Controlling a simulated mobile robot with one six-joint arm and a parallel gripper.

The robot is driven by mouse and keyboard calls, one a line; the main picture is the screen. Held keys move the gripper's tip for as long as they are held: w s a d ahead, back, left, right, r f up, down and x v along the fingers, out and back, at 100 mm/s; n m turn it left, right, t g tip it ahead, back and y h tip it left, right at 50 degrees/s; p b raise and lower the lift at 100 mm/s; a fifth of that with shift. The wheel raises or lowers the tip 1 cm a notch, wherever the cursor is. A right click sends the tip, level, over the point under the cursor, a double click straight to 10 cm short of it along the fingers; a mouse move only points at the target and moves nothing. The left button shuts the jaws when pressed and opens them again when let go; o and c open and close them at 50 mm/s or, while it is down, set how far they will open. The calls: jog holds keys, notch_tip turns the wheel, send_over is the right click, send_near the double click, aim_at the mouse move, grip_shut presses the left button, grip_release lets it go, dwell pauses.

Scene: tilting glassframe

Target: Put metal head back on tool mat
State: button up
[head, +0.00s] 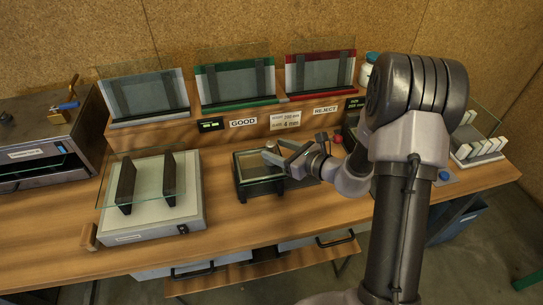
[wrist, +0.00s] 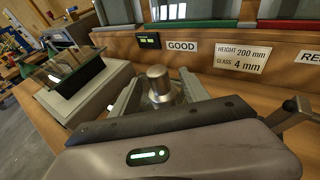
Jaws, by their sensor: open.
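The metal head (head: 270,145) is a small grey cylinder at the tip of my gripper (head: 277,153). In the wrist view the metal head (wrist: 158,80) stands roughly upright between the two open fingers of my gripper (wrist: 160,92), with a wider part below it. Whether a finger touches it, and what it rests on, I cannot tell. Below the gripper in the head view is a black-framed glass-topped box (head: 260,180). A dark flat patch (head: 308,181) to its right may be the tool mat; my arm covers part of it.
A grey fixture with two black uprights and a glass pane (head: 152,220) stands left. Behind are a grey rack (head: 145,98), a green GOOD rack (head: 235,84) and a red REJECT rack (head: 320,72). A grey machine (head: 35,130) is far left. The bench front (head: 225,237) is clear.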

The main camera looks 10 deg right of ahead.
jog(key=x, duration=0.2)
jog(key=shift+w+a+f, duration=0.15)
jog(key=shift+w+a, duration=0.05)
jog(key=shift+w, duration=0.05)
grip_shut()
